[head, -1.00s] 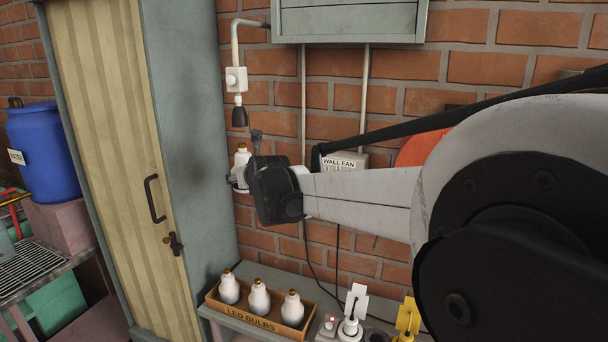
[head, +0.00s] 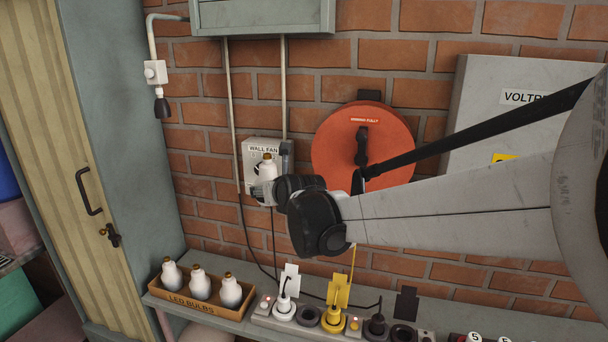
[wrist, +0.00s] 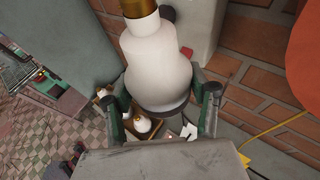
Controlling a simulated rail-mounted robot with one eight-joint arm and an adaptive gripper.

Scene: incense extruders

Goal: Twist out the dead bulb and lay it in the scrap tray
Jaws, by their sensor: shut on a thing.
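My gripper (head: 265,192) is shut on a white bulb (head: 267,166) and holds it upright, brass cap up, in front of the wall fan box. The wrist view shows the bulb (wrist: 157,65) between both fingers of my gripper (wrist: 165,97), its brass cap at the top of the picture. The black lamp socket (head: 161,106) hangs empty from the pipe at the upper left, well apart from my gripper. I cannot make out a scrap tray in either view.
A box marked LED BULBS (head: 203,304) with 3 bulbs stands on the bench at the lower left. Several plugs line the bench (head: 233,322) to its right. The wall fan box (head: 247,150) and a red reel (head: 340,150) are on the brick wall behind my gripper.

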